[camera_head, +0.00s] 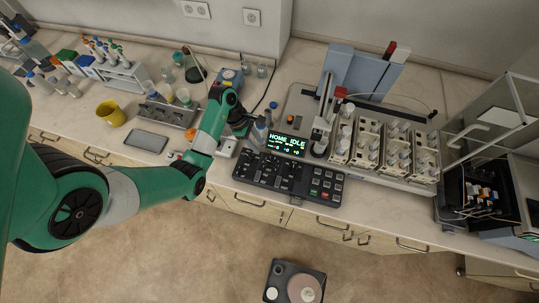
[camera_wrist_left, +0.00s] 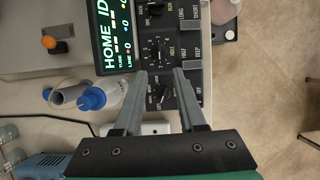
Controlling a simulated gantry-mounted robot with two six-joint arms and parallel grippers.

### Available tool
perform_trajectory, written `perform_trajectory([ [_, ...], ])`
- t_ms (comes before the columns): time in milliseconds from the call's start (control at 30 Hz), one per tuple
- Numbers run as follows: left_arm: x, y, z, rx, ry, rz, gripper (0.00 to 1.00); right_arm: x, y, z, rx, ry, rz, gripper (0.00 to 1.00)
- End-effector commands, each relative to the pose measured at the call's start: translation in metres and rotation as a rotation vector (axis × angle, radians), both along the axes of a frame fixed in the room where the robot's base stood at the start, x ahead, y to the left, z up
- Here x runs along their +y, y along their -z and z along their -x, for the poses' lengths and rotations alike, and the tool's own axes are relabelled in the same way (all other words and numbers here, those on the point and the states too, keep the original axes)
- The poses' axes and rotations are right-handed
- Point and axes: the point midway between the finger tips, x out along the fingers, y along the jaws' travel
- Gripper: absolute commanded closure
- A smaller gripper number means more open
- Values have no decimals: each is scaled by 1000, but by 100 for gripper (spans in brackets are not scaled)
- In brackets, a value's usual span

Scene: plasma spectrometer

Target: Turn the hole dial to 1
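The black control panel (camera_head: 268,172) with several dials and coloured keys lies in front of the sampler. My left gripper (camera_head: 246,134) is at the panel's upper left in the head view, partly hidden by its own arm. In the left wrist view the gripper (camera_wrist_left: 158,75) is open, with its two grey fingers apart and nothing held. One black dial (camera_wrist_left: 160,93) shows between the fingers. Another dial (camera_wrist_left: 158,50), ringed by numerals, is just beyond the fingertips. The dial labels are too small to tell surely which is the hole dial. My right gripper is not in view.
A lit display reading HOME IDLE (camera_head: 287,143) stands behind the panel. A blue-capped bottle (camera_wrist_left: 105,97) is close beside the left finger. Vial racks (camera_head: 370,145) fill the sampler at right.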

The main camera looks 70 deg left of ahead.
Motion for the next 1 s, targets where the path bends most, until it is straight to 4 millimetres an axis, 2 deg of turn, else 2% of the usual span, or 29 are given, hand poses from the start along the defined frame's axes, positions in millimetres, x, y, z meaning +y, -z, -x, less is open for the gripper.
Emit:
perform_trajectory([
  [167, -4, 11, -5, -2, 3, 1, 60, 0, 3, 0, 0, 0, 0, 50],
  [500, -21, 80, -28, -3, 5, 1, 60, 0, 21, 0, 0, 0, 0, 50],
  [600, -24, 95, -33, -4, 4, -1, 60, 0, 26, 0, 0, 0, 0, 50],
  [733, -26, 104, -37, -5, 3, -2, 60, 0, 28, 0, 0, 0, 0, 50],
  [1000, -27, 105, -38, -6, 2, -2, 60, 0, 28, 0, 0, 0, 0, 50],
])
